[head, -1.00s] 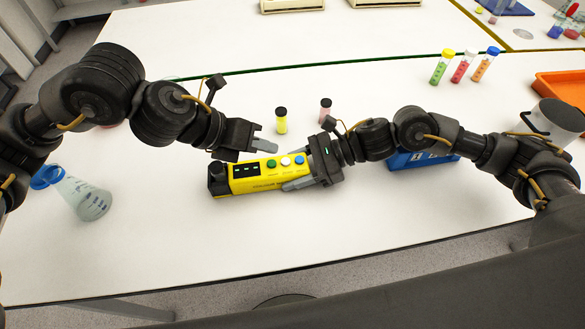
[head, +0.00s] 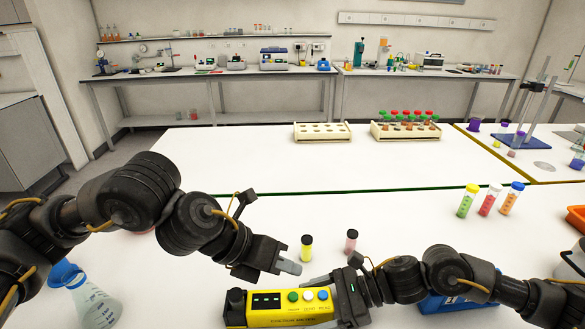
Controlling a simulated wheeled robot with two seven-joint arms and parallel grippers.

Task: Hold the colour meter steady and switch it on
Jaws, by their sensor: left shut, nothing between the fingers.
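The yellow colour meter (head: 265,318) lies on the white table at the bottom centre of the head view, its lower edge cut off by the frame. It has a dark display (head: 267,301) with small green marks, and a green button (head: 293,296), a white button (head: 308,295) and a blue button (head: 323,295). My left gripper (head: 290,267) is shut and empty, just beyond the green button in the picture, seemingly apart from the meter. My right gripper (head: 322,283) is shut on the meter's right end; its near finger is mostly out of view.
A yellow-green vial (head: 306,250) and a pink vial (head: 351,243) stand close behind the grippers. A flask (head: 95,305) is at lower left. Several capped tubes (head: 488,202) stand at right, near an orange tray (head: 576,218). Two racks (head: 322,132) are farther back; the table between is clear.

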